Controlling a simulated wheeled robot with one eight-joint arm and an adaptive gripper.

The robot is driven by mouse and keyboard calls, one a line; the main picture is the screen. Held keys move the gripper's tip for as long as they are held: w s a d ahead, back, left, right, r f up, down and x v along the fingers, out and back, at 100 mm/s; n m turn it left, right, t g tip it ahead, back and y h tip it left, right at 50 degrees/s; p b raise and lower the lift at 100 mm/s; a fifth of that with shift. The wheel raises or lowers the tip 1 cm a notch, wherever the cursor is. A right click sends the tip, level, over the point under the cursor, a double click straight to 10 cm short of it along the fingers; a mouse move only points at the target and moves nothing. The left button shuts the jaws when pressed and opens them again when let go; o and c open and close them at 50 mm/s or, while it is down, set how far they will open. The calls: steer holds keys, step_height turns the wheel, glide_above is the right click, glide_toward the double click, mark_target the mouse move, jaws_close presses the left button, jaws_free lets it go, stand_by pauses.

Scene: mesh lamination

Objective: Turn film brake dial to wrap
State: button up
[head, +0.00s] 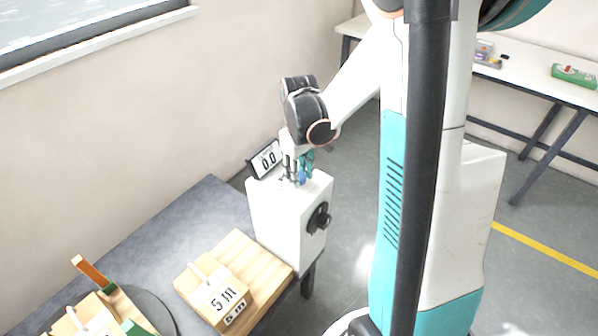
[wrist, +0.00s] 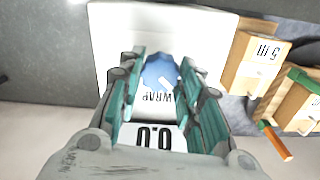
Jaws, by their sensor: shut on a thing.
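The film brake dial is a blue knob (wrist: 160,70) on top of a white box (head: 281,218). In the wrist view the word WRAP is printed on the box beside the knob, on the side toward the display. My gripper (wrist: 160,76) is above the box top with its teal fingers on either side of the knob, shut on it. In the head view my gripper (head: 303,172) comes down onto the box and mostly hides the knob. A tilted display (head: 266,159) at the box's back edge reads 0.0; it also shows in the wrist view (wrist: 150,135).
A black knob (head: 319,217) sticks out of the box's side. A grey table (head: 165,232) bears a wooden board with a block marked 5 m (head: 215,292), and a round dark plate with more blocks at the lower left. A white bench (head: 525,80) stands at the far right.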

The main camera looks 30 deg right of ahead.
steer(key=m, duration=0.4)
steer(key=shift+m, duration=0.3)
steer(key=m, duration=0.4)
stand_by(0.3)
steer(key=o, duration=1.1)
steer(key=shift+c, duration=0.2)
steer(key=shift+r, duration=0.1)
step_height(320, 180, up, 12)
